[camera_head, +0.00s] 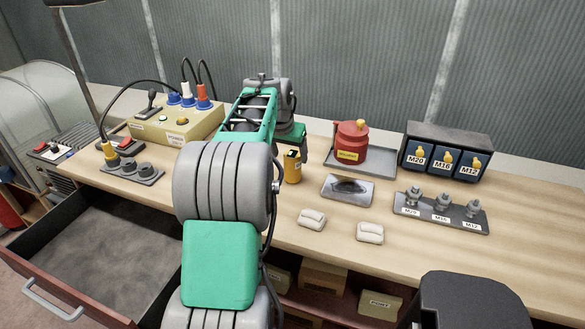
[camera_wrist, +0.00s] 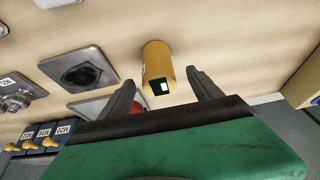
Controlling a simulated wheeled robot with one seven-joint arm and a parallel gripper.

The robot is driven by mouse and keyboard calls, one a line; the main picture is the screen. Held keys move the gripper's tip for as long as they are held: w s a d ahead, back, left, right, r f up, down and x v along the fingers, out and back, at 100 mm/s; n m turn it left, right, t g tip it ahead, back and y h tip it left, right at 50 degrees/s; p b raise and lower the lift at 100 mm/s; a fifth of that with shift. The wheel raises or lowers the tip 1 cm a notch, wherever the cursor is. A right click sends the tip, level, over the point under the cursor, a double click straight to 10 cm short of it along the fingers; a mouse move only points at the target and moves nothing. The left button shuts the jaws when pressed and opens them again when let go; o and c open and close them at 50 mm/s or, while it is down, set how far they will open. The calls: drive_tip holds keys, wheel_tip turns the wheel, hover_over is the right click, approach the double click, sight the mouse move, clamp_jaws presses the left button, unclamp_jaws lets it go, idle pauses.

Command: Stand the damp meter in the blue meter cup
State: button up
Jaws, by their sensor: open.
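The yellow damp meter (camera_head: 292,168), with a dark end, stands on the bench just right of my arm in the head view. In the wrist view the damp meter (camera_wrist: 157,62) shows its dark end with a small pale screen. My gripper (camera_wrist: 160,79) is open, with one finger on either side of the meter and a gap to each. The meter appears to lie between or just beyond the fingertips; the exact depth is unclear. My arm covers part of the bench in the head view. I cannot make out a blue meter cup in either view.
A red pot (camera_head: 350,143) stands on a grey tray (camera_head: 380,162) behind the meter. A dark-stained plate (camera_head: 347,189) and two pale blocks (camera_head: 312,219) lie nearby. Blue bins (camera_head: 445,158) and a bolt rack (camera_head: 441,212) are at right. An open drawer (camera_head: 105,262) is at left.

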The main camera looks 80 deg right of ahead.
sight(293, 167)
drive_tip(key=x, duration=0.4)
drive_tip(key=shift+s+f, duration=0.2)
drive_tip(key=shift+f, duration=0.1)
drive_tip(key=c, duration=1.5)
clamp_jaws()
drive_tip(key=shift+r, duration=0.15)
